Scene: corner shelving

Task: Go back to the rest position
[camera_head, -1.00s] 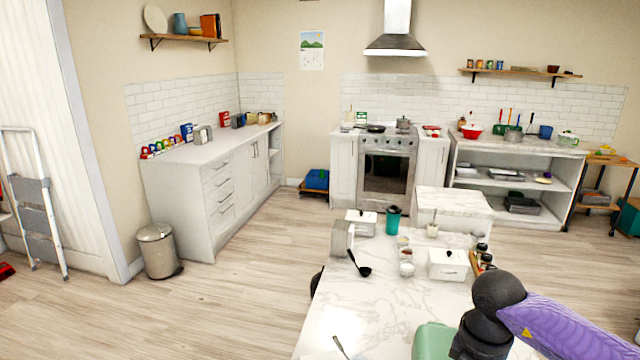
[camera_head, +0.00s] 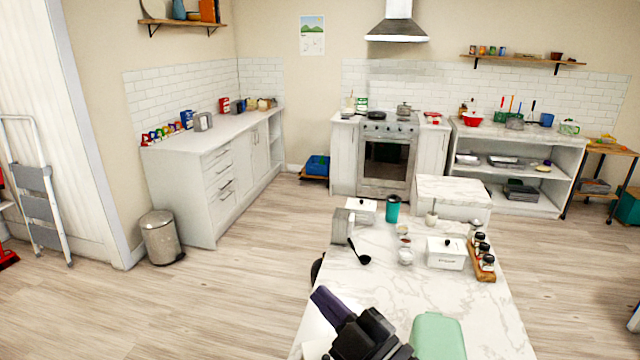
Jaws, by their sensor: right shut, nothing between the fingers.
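My right gripper (camera_head: 365,332) is black and shows at the bottom of the head view, above the near left part of the marble-topped table (camera_head: 390,290). Its fingers are shut with nothing between them. A dark purple part next to it looks like part of my own arm. It stands just left of a pale green container (camera_head: 438,338), and I cannot tell whether they touch. My left gripper is out of view.
The table holds a black ladle (camera_head: 360,254), a teal cup (camera_head: 393,209), a white lidded box (camera_head: 446,253) and a wooden rack of small jars (camera_head: 482,257). A bin (camera_head: 160,238) stands on the left. The floor left of the table is clear.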

